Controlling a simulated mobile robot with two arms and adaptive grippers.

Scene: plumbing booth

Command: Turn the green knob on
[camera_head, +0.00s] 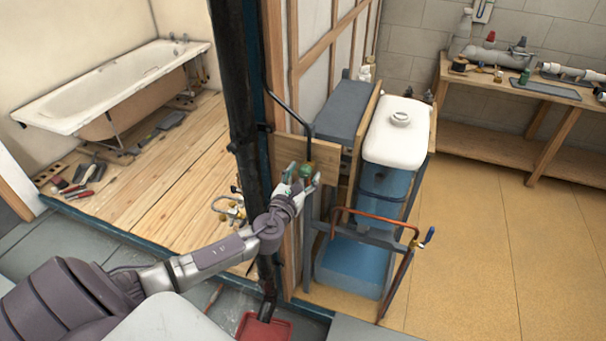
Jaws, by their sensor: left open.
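The green knob (306,170) sits on a small wooden board (322,163) fixed beside the stud wall, below a dark bent pipe. My left gripper (304,179) is at the knob, with its fingers open on either side of it. The fingers partly cover the knob, and I cannot tell whether they touch it. My left arm reaches in from the lower left. My right gripper is not in view.
A black vertical pipe (241,90) stands just left of my gripper. A white-topped blue tank (395,135) and a copper pipe (375,220) on a stand are to the right. A workbench (530,85) with fittings stands at the back right. The floor at right is clear.

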